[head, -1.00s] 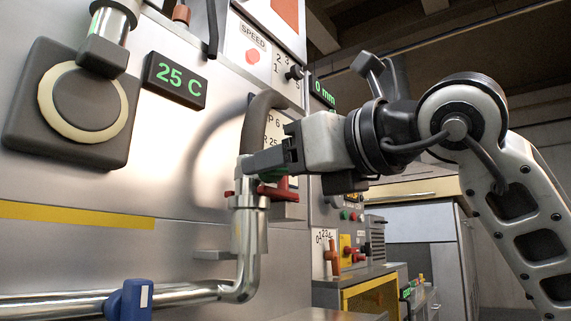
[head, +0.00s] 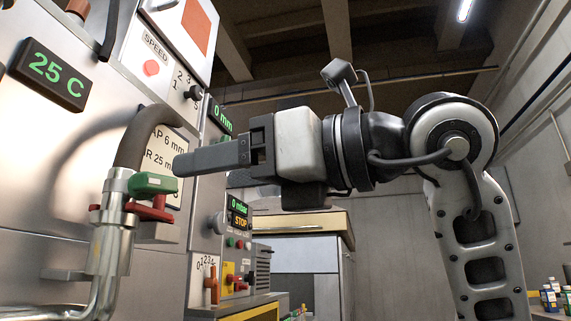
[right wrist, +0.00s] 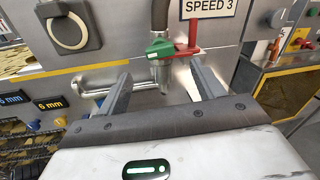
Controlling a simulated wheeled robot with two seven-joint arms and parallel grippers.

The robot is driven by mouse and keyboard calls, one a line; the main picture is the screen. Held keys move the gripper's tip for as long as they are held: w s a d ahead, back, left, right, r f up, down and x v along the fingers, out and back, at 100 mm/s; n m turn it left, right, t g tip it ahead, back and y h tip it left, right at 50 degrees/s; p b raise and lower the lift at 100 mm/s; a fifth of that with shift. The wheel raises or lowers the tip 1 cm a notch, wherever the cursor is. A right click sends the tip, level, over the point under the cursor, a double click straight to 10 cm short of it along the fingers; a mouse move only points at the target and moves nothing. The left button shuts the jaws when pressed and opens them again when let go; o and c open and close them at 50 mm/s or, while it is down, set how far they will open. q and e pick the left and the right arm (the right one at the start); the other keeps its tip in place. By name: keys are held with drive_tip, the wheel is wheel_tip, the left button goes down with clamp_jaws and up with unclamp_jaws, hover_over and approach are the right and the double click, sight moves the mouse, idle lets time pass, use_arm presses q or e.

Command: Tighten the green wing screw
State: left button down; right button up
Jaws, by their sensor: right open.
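The green wing screw (head: 152,184) sits on the red clamp (head: 148,210) at the joint between a dark hose (head: 140,135) and a shiny metal pipe (head: 108,250). My right gripper (head: 178,163) is just right of the screw and a little above it, apart from it. In the right wrist view the two fingers (right wrist: 160,80) are spread with nothing between them. The green screw (right wrist: 160,47) and the red clamp's arm (right wrist: 188,46) show beyond the fingertips there. My left gripper is in neither view.
The metal machine wall stands close behind the clamp, with a "25 C" display (head: 49,75) and a speed panel (head: 165,65). A lower panel with buttons and an orange lever (head: 211,288) is beyond the gripper. There is open room to the right of the clamp.

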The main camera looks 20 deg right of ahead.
drive_tip(key=v, duration=0.6)
drive_tip(key=shift+s, duration=0.1)
